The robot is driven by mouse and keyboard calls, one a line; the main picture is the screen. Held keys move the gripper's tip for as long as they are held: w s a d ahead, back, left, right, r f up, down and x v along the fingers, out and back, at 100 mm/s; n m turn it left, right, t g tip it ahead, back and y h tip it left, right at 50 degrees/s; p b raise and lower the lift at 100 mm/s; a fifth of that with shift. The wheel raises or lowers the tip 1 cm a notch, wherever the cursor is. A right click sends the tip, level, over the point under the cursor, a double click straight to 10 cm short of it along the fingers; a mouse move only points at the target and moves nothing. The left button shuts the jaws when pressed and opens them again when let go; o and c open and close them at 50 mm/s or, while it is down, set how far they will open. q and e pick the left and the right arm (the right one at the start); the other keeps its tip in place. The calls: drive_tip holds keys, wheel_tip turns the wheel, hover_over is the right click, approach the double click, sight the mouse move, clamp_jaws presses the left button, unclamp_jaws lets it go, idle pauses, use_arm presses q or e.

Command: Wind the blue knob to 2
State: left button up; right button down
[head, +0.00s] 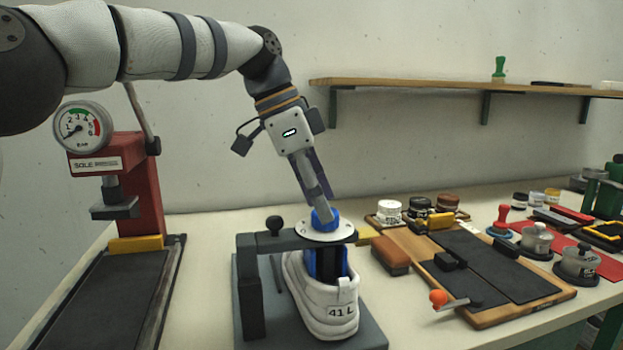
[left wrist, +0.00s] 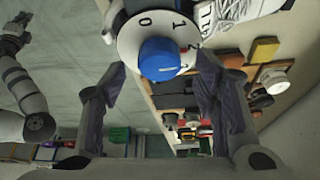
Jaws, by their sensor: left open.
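The blue knob (head: 325,217) sits on a round white dial plate (head: 325,232) on top of a dark shoe clamp. In the left wrist view the blue knob (left wrist: 158,62) is in front of my fingers, and the dial (left wrist: 128,45) shows 0, 1 and 2. A small reddish mark shows at the knob's edge on the side of the 2; its exact alignment is unclear. My left gripper (head: 322,203) points down at the knob. In the wrist view its fingers (left wrist: 160,80) are spread to either side of the knob, open, with gaps visible.
A white shoe (head: 325,305) marked 41 L is under the dial. A red press with a gauge (head: 82,127) stands at left. A wooden board (head: 480,265), brown block and several jars lie to the right. Part of my right arm (left wrist: 22,95) shows in the wrist view.

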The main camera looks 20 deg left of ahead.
use_arm(q)
drive_tip(key=v, duration=1)
drive_tip(key=shift+a+r, duration=0.2)
drive_tip(key=shift+r, duration=0.15)
drive_tip(key=shift+s, duration=0.1)
